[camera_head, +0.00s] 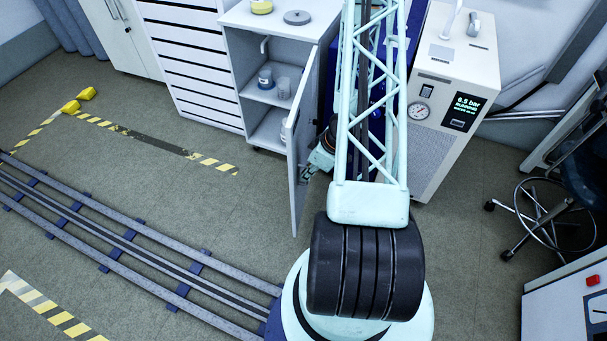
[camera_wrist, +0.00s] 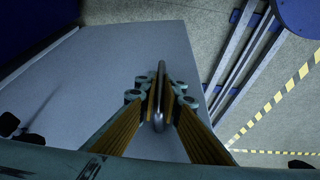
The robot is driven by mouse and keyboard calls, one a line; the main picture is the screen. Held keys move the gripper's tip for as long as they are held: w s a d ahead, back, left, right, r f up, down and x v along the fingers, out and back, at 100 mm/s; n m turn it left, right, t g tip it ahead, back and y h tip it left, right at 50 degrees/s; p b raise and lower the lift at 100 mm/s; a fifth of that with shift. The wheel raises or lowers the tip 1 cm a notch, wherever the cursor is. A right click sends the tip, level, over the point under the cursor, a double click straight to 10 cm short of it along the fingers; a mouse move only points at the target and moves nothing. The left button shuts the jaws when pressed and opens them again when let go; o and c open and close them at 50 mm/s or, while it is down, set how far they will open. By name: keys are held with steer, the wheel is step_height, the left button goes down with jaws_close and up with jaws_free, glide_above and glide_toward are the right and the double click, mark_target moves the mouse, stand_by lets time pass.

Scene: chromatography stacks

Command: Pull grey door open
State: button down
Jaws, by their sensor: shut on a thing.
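The grey door (camera_head: 299,170) stands swung out from the small white cabinet (camera_head: 275,28), with the cabinet's inside showing. The door panel (camera_wrist: 95,85) fills the left and middle of the wrist view. A slim curved metal handle (camera_wrist: 161,72) stands on the panel near its right edge. My gripper (camera_wrist: 160,100) is shut on this handle, with a finger on each side. In the head view my gripper (camera_head: 312,167) is at the right face of the door, partly hidden by my arm; the handle cannot be made out there.
Shelves inside the cabinet hold a labelled jar (camera_head: 265,78) and a clear container (camera_head: 284,88). A white machine with a gauge (camera_head: 455,80) stands right of my arm. A floor rail (camera_head: 130,245) runs to the left. The floor in front of the door is clear.

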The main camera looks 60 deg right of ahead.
stand_by(0.3)
steer(key=c, duration=3.1)
jaws_free()
steer(key=shift+o, duration=0.2)
steer(key=shift+s+r, duration=0.1)
steer(key=shift+r, duration=0.05)
steer(key=v, duration=1.1)
steer(key=shift+r, duration=0.25)
steer(key=shift+s+d, duration=0.1)
steer(key=shift+s, duration=0.05)
steer(key=shift+d+r, duration=0.1)
steer(key=shift+r, duration=0.05)
